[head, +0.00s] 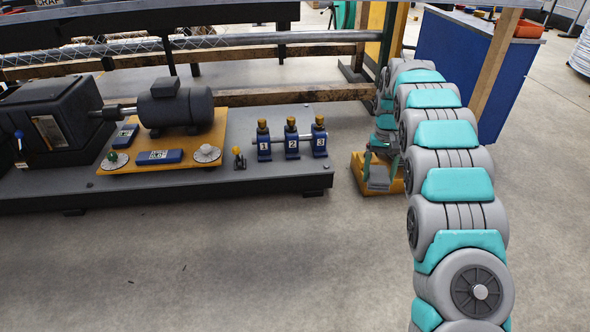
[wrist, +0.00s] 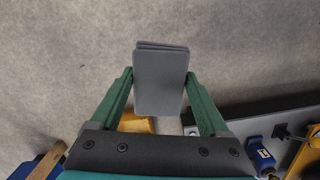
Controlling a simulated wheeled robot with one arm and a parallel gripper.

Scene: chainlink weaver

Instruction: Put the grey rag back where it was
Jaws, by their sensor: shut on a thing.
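The grey rag (wrist: 160,85) is a folded flat rectangle. In the wrist view it sits between the two green fingers of my gripper (wrist: 160,76), which is shut on it. In the head view the rag (head: 378,181) hangs at the end of my gripper (head: 380,160), over or in front of a small yellow stand (head: 364,188) on the floor. The yellow stand also shows partly in the wrist view (wrist: 136,124), behind the rag and gripper. I cannot tell whether the rag touches it.
A dark low platform (head: 200,190) to the left bears a motor (head: 176,108) and blue valves numbered 1 to 3 (head: 291,140). A blue cabinet (head: 455,65) stands behind my arm. A wooden beam (head: 270,96) runs behind. The floor in front is clear.

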